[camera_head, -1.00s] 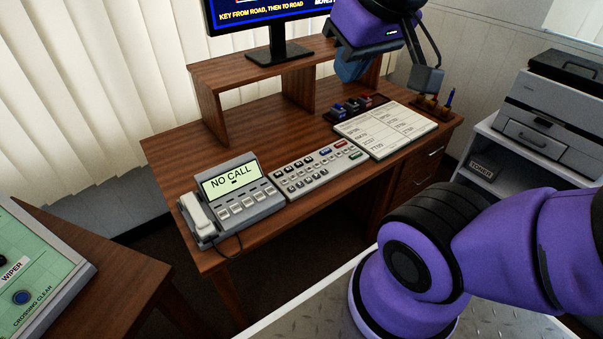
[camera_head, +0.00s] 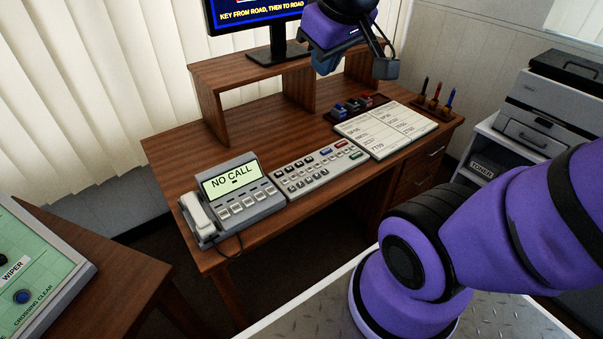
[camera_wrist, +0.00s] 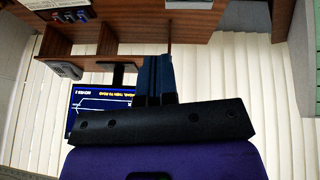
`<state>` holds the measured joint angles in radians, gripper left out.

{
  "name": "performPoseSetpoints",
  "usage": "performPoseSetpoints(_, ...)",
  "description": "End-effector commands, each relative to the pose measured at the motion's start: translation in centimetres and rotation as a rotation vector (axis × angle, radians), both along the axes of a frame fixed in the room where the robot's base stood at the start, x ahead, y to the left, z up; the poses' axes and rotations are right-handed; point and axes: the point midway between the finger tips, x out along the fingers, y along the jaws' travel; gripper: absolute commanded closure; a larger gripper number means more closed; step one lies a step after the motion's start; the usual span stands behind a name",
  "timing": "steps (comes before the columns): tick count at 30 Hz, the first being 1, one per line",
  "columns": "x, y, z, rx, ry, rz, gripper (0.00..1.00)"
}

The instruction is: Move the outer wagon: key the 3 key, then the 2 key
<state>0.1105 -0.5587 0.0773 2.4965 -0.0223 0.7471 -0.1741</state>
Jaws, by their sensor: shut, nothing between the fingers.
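The grey keypad (camera_head: 318,170) lies on the desk between the phone and the paper sheet. It has rows of pale keys and a few coloured ones. The key labels are too small to read, so I cannot tell the 3 key from the 2 key. The monitor (camera_head: 254,14) reads "KEY FROM ROAD, THEN TO ROAD"; its upper part is cut off. It shows upside down in the wrist view (camera_wrist: 98,108). My gripper (camera_head: 326,66) is shut and empty, its blue fingers in the air above the back of the desk, behind the keypad. The fingers show together in the wrist view (camera_wrist: 155,76).
A phone (camera_head: 234,200) showing "NO CALL" stands left of the keypad. A printed sheet (camera_head: 385,130), a rack of dark stamp-like items (camera_head: 357,106) and a pen holder (camera_head: 434,106) lie to the right. A wooden riser (camera_head: 212,112) stands behind. A printer (camera_head: 553,110) is far right.

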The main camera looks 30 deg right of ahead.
Motion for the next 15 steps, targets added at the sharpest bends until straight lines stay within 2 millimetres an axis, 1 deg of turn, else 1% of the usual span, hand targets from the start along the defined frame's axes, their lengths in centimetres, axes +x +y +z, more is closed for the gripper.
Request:
performPoseSetpoints(1, 1.1, -0.3, -0.5, -0.017, 0.010, 0.016, 1.00)
performPoseSetpoints(3, 2.6, -0.6, -1.2, -0.045, 0.015, 0.048, 1.00)
performPoseSetpoints(11, 7.9, -2.2, -4.3, -0.124, 0.035, 0.170, 1.00)
performPoseSetpoints(15, 10.4, -3.1, -6.3, -0.157, 0.047, 0.238, 1.00)
